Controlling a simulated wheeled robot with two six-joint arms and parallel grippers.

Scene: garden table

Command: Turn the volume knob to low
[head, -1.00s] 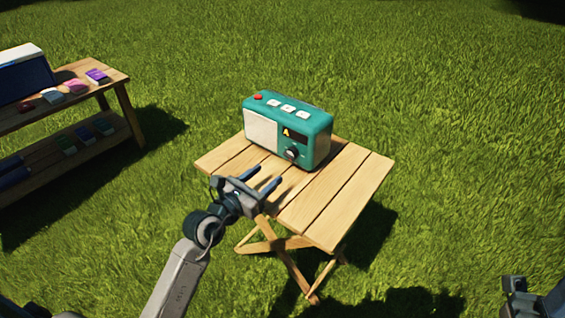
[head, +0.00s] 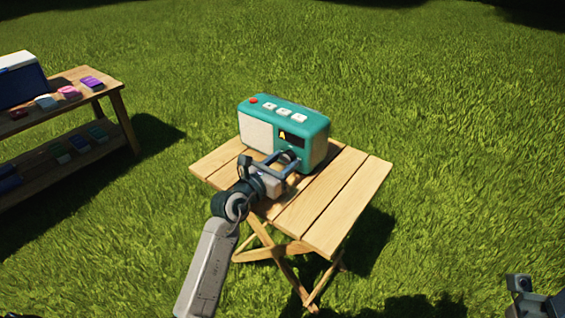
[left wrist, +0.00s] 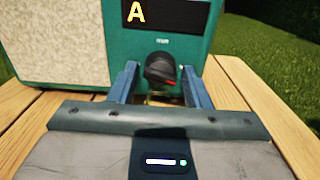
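A teal radio (head: 284,133) stands upright on the small slatted wooden table (head: 335,215). It has a pale speaker panel, a red button, several white buttons on top and a dark display with a yellow "A". My right gripper (head: 518,284) is at the lower right, far from the radio.
A wooden shelf bench (head: 118,82) at the left carries a blue and white cooler (head: 22,80) and several small packets (head: 68,92). The right part of the small table is bare. Open grass surrounds both tables.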

